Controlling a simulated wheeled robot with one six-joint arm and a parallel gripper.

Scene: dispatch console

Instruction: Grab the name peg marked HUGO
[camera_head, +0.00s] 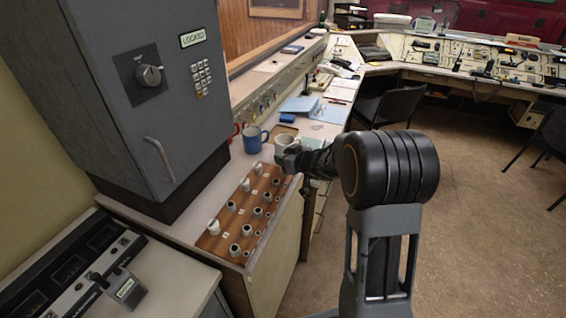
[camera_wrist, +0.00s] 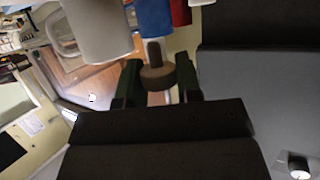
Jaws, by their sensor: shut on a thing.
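A brown wooden pegboard (camera_head: 211,243) lies on the counter below the grey cabinet and bears several pale and grey name pegs, such as a pale peg (camera_head: 214,227) at its near left corner. My gripper (camera_head: 286,159) is past the board's far right end, close to the mugs. In the wrist view my gripper (camera_wrist: 160,88) has its dark green fingers closed on a grey-brown peg (camera_wrist: 157,76), which appears lifted clear of the board. No lettering on the pegs is readable, so I cannot tell whether the held peg is HUGO.
A blue mug (camera_head: 252,140), a white mug (camera_head: 282,142) and a partly hidden red mug (camera_head: 236,129) stand just beyond the board. The grey cabinet (camera_head: 150,80), labelled LOCKED, rises to the left. Open floor (camera_head: 470,190) lies to the right.

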